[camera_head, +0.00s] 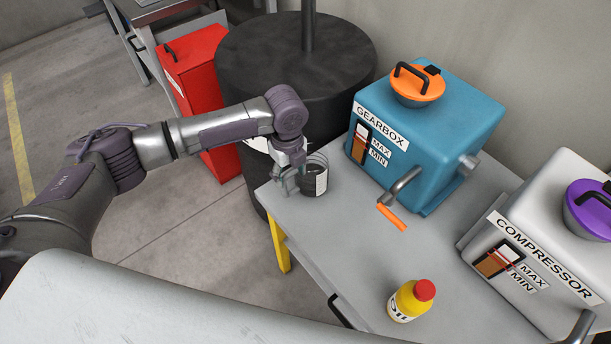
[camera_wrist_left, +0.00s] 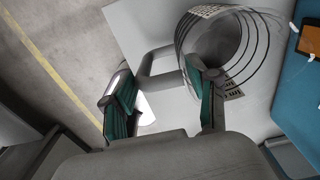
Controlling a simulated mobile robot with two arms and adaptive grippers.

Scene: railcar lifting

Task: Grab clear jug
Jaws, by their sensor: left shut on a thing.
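The clear jug (camera_head: 318,174), see-through with dark ring lines and a white label, stands upright at the left corner of the grey table, beside the blue gearbox. It also shows in the left wrist view (camera_wrist_left: 222,42), with its handle (camera_wrist_left: 158,66) reaching between my fingers. My left gripper (camera_head: 287,181) is at the jug's left side, shut on the jug by its handle. Its green-padded fingers also show in the left wrist view (camera_wrist_left: 163,105). My right gripper is not in view.
The blue gearbox (camera_head: 443,117) with an orange cap and the white compressor (camera_head: 560,225) stand on the table (camera_head: 340,240). A yellow bottle (camera_head: 408,301) is near the front edge. A black drum (camera_head: 270,62) and red container (camera_head: 205,80) stand behind. The table's middle is clear.

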